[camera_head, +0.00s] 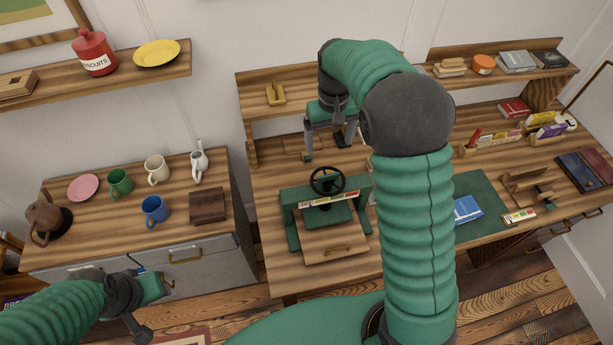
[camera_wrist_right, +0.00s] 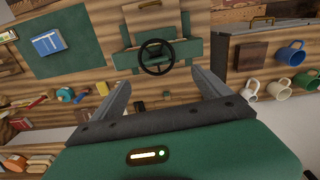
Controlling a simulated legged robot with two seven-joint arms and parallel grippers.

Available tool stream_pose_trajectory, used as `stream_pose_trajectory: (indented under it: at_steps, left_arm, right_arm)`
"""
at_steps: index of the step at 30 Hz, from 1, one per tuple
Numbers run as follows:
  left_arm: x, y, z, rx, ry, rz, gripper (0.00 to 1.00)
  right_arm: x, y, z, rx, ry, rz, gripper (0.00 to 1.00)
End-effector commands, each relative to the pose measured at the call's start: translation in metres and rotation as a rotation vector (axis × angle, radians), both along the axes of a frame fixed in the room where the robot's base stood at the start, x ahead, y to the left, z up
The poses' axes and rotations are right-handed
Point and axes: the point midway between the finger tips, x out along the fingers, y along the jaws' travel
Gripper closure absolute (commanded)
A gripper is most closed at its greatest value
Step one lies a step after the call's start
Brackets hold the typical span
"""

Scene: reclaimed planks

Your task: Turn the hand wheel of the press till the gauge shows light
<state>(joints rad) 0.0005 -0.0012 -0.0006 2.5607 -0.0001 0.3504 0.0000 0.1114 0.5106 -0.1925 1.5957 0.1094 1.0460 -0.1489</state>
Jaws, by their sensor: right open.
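The green press (camera_head: 295,205) stands on the wooden desk. Its black hand wheel (camera_head: 327,181) sits on top, and a gauge strip (camera_head: 328,199) with coloured bands runs below the wheel; its reading is too small to tell. My right gripper (camera_head: 331,146) is open and empty, above and behind the wheel. In the right wrist view the wheel (camera_wrist_right: 156,57) shows beyond and between the open fingers, apart from them. My left gripper (camera_head: 150,305) is low at the left, in front of the grey cabinet, away from the press; its finger gap is unclear.
Mugs, a pink plate (camera_head: 83,187) and a dark wooden box (camera_head: 208,206) stand on the left cabinet (camera_head: 225,228). A green mat (camera_head: 485,211) with a blue book (camera_head: 466,209) lies right of my right arm. A raised shelf (camera_head: 285,106) runs behind the press.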

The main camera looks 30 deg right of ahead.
Motion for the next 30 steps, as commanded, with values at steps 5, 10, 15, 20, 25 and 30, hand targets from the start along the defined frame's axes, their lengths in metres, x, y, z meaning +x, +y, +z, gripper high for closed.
stream_pose_trajectory:
  at_steps: [5, 10, 15, 20, 25, 30]
  left_arm:
    - [0.000, 0.000, 0.006, 0.000, 0.001, -0.001, 0.64]
    - [0.000, 0.000, 0.018, 0.000, 0.000, -0.002, 0.64]
    - [0.000, 0.000, 0.030, 0.000, 0.000, -0.002, 0.64]
    - [0.000, 0.000, 0.038, 0.000, 0.000, -0.001, 0.64]
    - [0.000, 0.000, 0.040, 0.000, 0.000, -0.001, 0.64]
    - [0.000, 0.000, 0.039, 0.000, 0.000, -0.001, 0.64]
  right_arm:
    - [-0.002, -0.007, -0.030, 0.005, 0.006, -0.001, 0.13]
    - [-0.001, -0.005, -0.072, 0.003, 0.006, -0.001, 0.13]
    - [-0.003, 0.000, -0.114, -0.001, 0.004, 0.001, 0.13]
    - [-0.001, 0.004, -0.147, -0.005, 0.003, 0.002, 0.13]
    - [0.001, 0.000, -0.165, -0.003, 0.001, 0.001, 0.13]
    - [0.001, -0.003, -0.168, 0.000, -0.001, 0.001, 0.13]
